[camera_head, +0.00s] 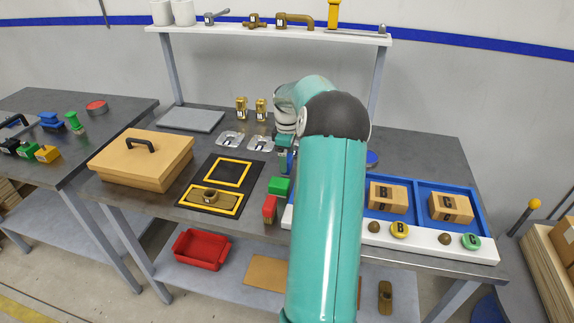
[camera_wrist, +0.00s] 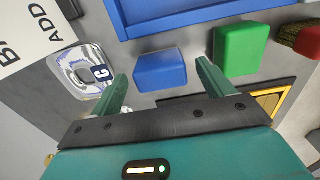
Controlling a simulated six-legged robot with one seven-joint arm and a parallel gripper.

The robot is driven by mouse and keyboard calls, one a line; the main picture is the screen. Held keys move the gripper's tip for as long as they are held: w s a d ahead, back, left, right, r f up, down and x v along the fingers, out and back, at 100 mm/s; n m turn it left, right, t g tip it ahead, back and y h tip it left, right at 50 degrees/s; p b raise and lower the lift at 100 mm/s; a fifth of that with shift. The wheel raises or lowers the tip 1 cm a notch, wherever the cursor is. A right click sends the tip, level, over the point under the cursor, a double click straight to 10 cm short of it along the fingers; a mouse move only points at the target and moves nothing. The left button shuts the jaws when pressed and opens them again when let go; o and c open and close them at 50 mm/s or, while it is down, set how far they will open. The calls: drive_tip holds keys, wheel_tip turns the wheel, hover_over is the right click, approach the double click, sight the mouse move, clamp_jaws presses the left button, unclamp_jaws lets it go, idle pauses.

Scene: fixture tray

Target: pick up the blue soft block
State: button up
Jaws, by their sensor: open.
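The blue soft block (camera_wrist: 160,72) lies on the grey table in the wrist view. It appears between the two teal fingertips of my gripper (camera_wrist: 162,68), with a gap to each side. My gripper is open and holds nothing. I cannot tell how far above the block the fingertips are. In the head view my gripper (camera_head: 285,146) points down over the table behind the green block. A small blue patch, probably the block (camera_head: 283,161), shows there, mostly hidden by my arm and gripper.
A green block (camera_wrist: 241,48) sits to the right of the blue block, with a red-ended brush (camera_wrist: 305,40) beyond. A blue-rimmed tray (camera_wrist: 190,18) is close by. A black board with yellow frames (camera_head: 222,187) lies left.

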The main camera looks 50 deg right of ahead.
wheel_tip(320, 180, down, 3)
drive_tip(key=shift+r, duration=0.15)
drive_tip(key=c, duration=1.1)
drive_tip(key=shift+r, duration=0.15)
drive_tip(key=shift+r, duration=0.6)
drive_tip(key=s+a+r, duration=0.2)
drive_tip(key=a+r, duration=0.9)
drive_tip(key=a, duration=0.3)
drive_tip(key=shift+s+r, duration=0.25)
drive_tip(key=shift+r, duration=0.05)
